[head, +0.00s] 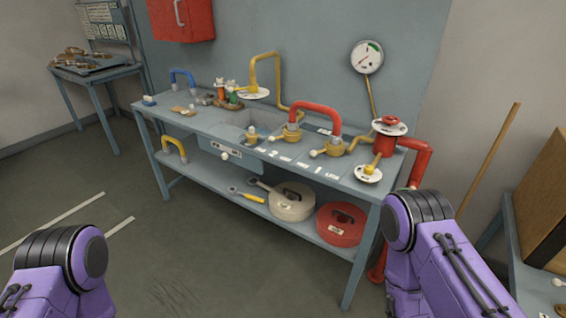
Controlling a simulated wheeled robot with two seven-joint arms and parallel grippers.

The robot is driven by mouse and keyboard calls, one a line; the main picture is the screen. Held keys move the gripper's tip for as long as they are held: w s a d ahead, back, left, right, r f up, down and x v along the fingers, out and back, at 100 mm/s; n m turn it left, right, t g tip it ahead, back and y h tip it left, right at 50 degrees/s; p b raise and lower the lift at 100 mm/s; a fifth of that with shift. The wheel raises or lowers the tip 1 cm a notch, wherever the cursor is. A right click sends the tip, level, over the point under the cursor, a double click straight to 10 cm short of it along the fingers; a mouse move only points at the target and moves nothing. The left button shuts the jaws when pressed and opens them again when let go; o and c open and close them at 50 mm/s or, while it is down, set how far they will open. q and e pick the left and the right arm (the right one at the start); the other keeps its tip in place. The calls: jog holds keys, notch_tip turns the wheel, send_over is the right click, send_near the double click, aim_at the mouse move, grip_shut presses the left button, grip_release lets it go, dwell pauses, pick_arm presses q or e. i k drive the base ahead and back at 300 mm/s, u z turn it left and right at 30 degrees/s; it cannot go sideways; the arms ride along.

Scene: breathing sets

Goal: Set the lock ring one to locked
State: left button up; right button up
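Several brass fittings sit on the grey bench: one (253,139) beside the sink basin, one (291,133) under the left end of a red curved pipe (318,107), and one (335,148) near its right end. Small pale knobs stick out beside them. My purple arm links show at the bottom left and bottom right. Both grippers are outside the view.
The bench (330,182) has a lower shelf with a beige round case (291,203) and a red one (341,226). A red valve (389,128), a yellow pipe (277,82) and a wall gauge (367,57) stand around it. The floor (190,240) in front is clear.

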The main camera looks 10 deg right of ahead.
aim_at(328, 151)
jog(key=z, duration=0.65)
jog(key=i, duration=0.6)
jog(key=z, duration=0.55)
